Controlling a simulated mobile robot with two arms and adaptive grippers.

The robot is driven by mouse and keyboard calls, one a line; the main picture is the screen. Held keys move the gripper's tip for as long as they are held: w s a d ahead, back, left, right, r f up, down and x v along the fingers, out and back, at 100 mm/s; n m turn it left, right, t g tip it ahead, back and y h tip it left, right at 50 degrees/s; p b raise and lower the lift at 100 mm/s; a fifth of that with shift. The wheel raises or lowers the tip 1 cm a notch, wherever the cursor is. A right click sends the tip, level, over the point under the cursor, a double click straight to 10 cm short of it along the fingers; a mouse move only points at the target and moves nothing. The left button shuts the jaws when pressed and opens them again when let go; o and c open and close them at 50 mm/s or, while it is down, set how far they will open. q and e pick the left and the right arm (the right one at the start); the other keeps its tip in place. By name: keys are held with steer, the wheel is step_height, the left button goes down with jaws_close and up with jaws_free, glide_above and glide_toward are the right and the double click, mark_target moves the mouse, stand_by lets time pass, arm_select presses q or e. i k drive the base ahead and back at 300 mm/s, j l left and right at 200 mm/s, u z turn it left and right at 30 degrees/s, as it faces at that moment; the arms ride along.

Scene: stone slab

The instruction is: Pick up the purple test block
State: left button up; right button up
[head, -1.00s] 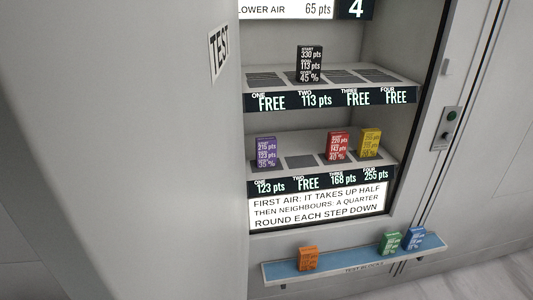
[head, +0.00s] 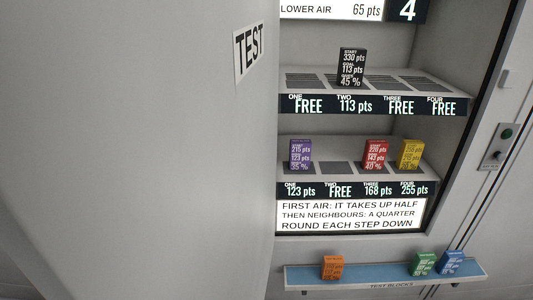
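The purple test block (head: 301,154) stands upright on the lower shelf (head: 335,180) of the cabinet, at slot one on the left. Its printed label reads 215 pts, 123 pts and a percentage too small to read surely. The display strip below slot one reads 123 pts. Neither of my grippers is in the head view, and nothing touches the block.
Slot two beside it is free; a red block (head: 376,154) and a yellow block (head: 410,154) follow. A black block (head: 351,67) stands on the upper shelf. An orange block (head: 333,267), green block (head: 423,264) and blue block (head: 452,262) sit on the blue ledge (head: 375,274). A grey panel (head: 150,150) fills the left.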

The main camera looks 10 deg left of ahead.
mark_target(300, 149)
steer(key=i+l+u, duration=0.1)
steer(key=l+u, duration=0.15)
steer(key=u, duration=0.25)
steer(key=i+l+u, duration=0.1)
steer(key=l+u, duration=0.15)
steer(key=u, duration=0.2)
steer(key=l+u, duration=0.3)
steer(key=u, duration=0.2)
steer(key=l+u, duration=0.3)
steer(key=u, duration=0.15)
steer(key=l+u, duration=0.3)
steer(key=l, duration=0.15)
steer(key=l+u, duration=0.25)
steer(key=l, duration=0.15)
steer(key=l+z, duration=0.2)
steer(key=z, duration=0.25)
steer(key=i+l+z, duration=0.1)
steer(key=z, duration=0.4)
